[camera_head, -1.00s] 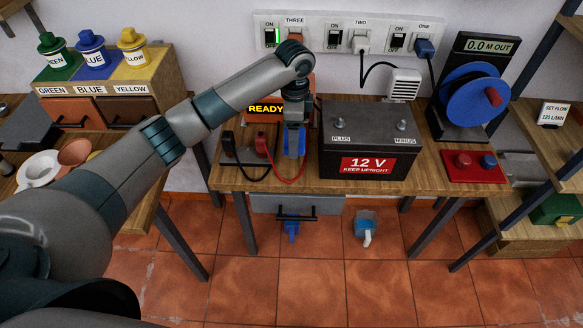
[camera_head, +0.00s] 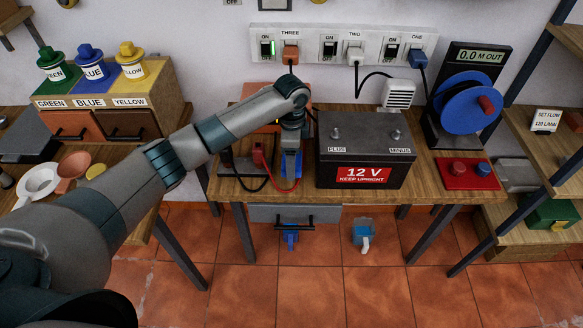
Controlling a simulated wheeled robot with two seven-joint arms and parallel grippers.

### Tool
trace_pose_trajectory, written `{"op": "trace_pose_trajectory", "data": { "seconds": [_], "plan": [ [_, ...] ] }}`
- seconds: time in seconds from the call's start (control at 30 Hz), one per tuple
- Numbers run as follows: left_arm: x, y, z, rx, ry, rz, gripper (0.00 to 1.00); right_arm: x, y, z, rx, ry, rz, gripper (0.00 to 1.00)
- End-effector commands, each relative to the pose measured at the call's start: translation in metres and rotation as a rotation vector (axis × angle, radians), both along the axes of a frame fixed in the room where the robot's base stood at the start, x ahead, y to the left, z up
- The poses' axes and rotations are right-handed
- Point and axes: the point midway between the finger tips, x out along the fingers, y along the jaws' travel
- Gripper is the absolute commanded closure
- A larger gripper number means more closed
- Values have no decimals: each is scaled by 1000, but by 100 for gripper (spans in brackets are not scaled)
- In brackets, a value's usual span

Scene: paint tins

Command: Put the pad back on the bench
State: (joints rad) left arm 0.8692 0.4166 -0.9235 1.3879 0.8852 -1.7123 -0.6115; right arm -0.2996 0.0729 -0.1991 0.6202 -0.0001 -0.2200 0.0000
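The wooden bench (camera_head: 435,195) stands in the middle with a black 12 V battery (camera_head: 366,150) on it. I cannot tell for sure which thing is the pad. A flat red plate (camera_head: 450,184) with a red and a blue knob lies at the bench's right end. My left gripper (camera_head: 291,166) points down over the bench, left of the battery and beside the red clamp (camera_head: 259,154). Blue shows at its fingers, but I cannot tell whether they hold anything. My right gripper is not in view.
A blue reel (camera_head: 462,100) stands at the back right of the bench. Red and black leads lie close around my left gripper. A drawer (camera_head: 265,214) hangs under the bench. A blue and white item (camera_head: 363,236) is below the bench. Shelves flank both sides.

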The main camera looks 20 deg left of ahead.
Motion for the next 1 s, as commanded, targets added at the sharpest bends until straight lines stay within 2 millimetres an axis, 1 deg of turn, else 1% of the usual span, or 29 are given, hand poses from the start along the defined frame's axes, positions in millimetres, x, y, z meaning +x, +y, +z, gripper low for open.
{"op": "trace_pose_trajectory", "data": {
  "seconds": [0.1,0.27,0.37,0.47,0.5,0.6,0.7,0.8,1.0],
  "plan": [
    [0,0,0,0,0,0,59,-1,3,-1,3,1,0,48],
    [0,0,-1,0,0,0,59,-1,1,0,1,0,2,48],
    [0,0,-7,0,2,0,59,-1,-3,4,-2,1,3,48],
    [-1,0,-19,0,4,0,59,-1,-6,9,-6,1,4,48],
    [-1,0,-25,-1,3,0,59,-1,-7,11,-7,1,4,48],
    [0,-1,-33,-1,3,2,59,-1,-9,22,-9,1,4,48],
    [0,0,-41,0,2,0,59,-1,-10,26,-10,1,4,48],
    [0,0,-46,0,1,-1,59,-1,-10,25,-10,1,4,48],
    [0,0,-46,0,0,-1,59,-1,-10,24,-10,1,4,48]
  ]
}}
